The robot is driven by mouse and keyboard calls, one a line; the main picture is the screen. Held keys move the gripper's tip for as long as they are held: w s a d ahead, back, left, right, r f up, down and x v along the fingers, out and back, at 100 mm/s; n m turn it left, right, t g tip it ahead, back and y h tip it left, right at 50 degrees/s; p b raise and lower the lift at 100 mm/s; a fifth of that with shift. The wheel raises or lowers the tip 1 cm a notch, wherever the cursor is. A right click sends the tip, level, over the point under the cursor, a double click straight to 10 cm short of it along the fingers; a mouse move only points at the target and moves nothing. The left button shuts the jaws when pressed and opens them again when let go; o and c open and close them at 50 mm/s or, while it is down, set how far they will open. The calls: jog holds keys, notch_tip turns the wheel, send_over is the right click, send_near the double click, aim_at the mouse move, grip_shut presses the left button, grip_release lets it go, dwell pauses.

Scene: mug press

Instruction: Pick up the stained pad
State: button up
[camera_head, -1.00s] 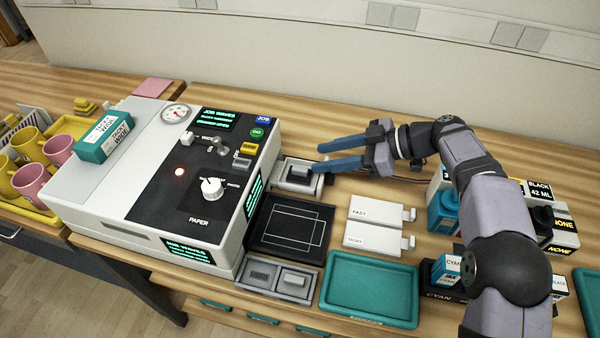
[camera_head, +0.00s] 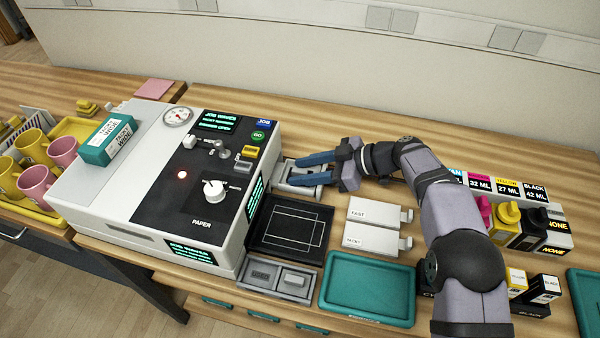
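A small grey tray (camera_head: 283,186) stands against the right side of the white machine, behind a black tray. A grey pad sat in it a second ago; now my fingers cover most of that spot. My gripper (camera_head: 293,171) has two blue fingers, held apart, pointing left at this tray. I cannot tell whether they touch the pad. A second grey tray (camera_head: 246,285) in front holds two pads, a darker one (camera_head: 263,277) on the left and a lighter one (camera_head: 293,281) on the right. Stains are too small to make out.
The white machine (camera_head: 90,195) fills the left, with a teal box (camera_head: 110,140) on top. The black tray (camera_head: 265,240), white holders (camera_head: 375,212), an empty teal tray (camera_head: 367,290) and ink bottles (camera_head: 507,215) lie around my arm. Bare wood (camera_head: 320,120) lies behind.

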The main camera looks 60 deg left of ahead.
aim_at(301, 170)
jog(key=shift+s+a+f, duration=0.3)
jog(key=shift+s+a, duration=0.1)
jog(key=shift+c, duration=0.3)
jog(key=c, duration=0.6)
jog(key=shift+c, duration=0.2)
notch_tip(301, 170, up, 10)
jog(key=shift+r+b, duration=0.1)
jog(key=shift+b, duration=0.75)
